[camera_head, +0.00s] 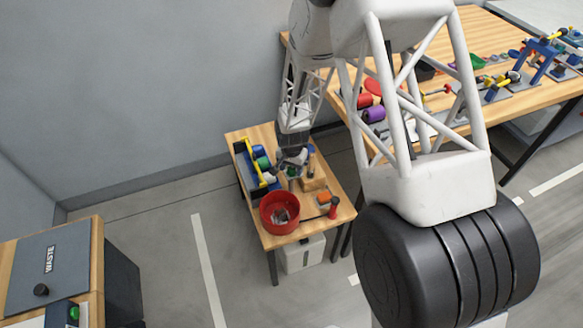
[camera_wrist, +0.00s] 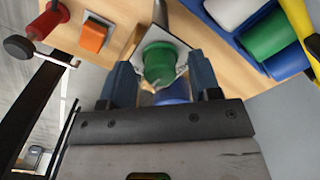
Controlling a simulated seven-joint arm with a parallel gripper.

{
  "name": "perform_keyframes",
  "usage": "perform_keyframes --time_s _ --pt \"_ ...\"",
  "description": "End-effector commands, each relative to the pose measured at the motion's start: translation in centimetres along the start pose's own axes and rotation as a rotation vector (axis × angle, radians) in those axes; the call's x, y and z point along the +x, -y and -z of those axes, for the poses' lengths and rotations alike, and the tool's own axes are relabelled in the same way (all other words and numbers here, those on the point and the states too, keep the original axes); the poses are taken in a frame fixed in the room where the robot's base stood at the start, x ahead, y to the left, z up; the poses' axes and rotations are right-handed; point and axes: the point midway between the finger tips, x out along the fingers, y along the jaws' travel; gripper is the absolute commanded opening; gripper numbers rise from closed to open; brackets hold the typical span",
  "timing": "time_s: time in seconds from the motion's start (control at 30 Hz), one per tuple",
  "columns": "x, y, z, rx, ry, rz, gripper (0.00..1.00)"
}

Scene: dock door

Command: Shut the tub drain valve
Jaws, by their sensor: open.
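The round red tub (camera_head: 280,212) stands at the front of the small wooden bench, with something grey inside it. My gripper (camera_head: 293,166) is over the bench behind the tub. In the wrist view my gripper (camera_wrist: 162,80) is open, its two blue-grey fingers on either side of a green cylinder (camera_wrist: 159,62) on a pale square plate. I cannot tell whether the fingers touch it. A blue round part shows below the green one, partly hidden by the gripper. I cannot identify the drain valve for certain. The tub is not recognisable in the wrist view.
A blue and yellow caddy (camera_head: 250,165) with several rolls stands left of my gripper. An orange block (camera_head: 323,198) and a red piece (camera_head: 333,208) are at the bench's right edge. A larger workbench (camera_head: 500,108) is at right, a waste cabinet (camera_head: 50,265) at left. Floor between is clear.

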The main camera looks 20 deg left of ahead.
Motion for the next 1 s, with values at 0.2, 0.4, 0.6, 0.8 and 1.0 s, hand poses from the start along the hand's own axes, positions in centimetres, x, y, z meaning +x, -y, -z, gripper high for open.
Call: perform_keyframes --time_s 0.2,0.4,0.6,0.8,1.0 --pt "0.13 0.0 0.0 0.0 0.0 0.0 0.57" --pt "0.11 0.0 0.0 0.0 0.0 0.0 0.45" --pt "0.11 0.0 0.01 0.0 0.0 0.0 0.14" --pt "0.09 0.0 0.01 -0.003 0.0 0.0 0.08" --pt "0.04 0.01 0.03 -0.037 -0.001 0.0 0.08"
